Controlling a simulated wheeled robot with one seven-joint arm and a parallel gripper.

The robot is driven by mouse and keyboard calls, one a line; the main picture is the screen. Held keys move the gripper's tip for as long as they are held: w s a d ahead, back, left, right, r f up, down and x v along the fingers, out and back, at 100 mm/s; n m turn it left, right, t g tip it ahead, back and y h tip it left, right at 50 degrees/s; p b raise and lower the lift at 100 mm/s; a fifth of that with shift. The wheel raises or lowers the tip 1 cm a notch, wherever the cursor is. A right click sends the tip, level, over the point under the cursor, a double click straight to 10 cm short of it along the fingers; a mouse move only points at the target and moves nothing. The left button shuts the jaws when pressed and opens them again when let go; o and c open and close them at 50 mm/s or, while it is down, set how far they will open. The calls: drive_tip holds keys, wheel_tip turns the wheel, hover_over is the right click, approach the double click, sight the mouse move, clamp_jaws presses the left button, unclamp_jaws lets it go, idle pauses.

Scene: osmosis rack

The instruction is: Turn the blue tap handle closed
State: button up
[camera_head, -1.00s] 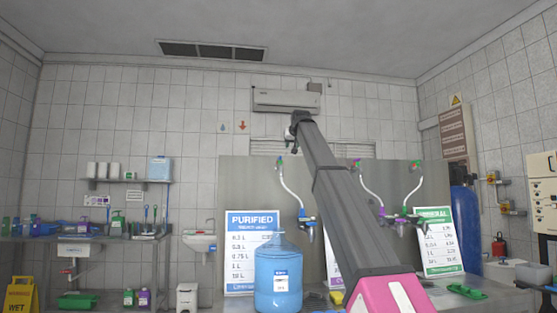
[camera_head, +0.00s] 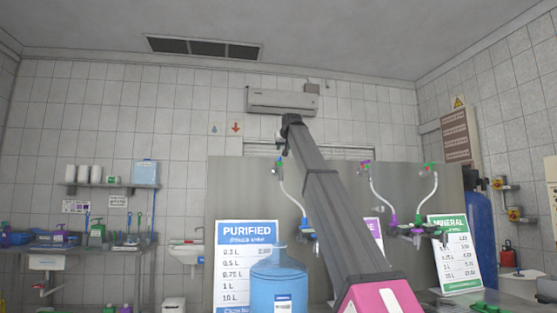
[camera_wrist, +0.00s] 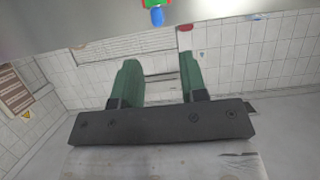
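In the head view, a blue tap (camera_head: 307,234) hangs at the lower end of a white hose on the grey panel, right above the blue bottle.
A large blue bottle (camera_head: 278,285) stands before the PURIFIED sign (camera_head: 246,262). Purple (camera_head: 392,222) and green (camera_head: 434,222) taps hang to the right, near the MINERAL sign (camera_head: 455,250). A wall sink (camera_head: 186,250) is at left. An air conditioner (camera_head: 282,102) is high on the wall.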

sight(279, 160)
drive_tip(key=x, duration=1)
drive_tip(key=c, duration=0.6)
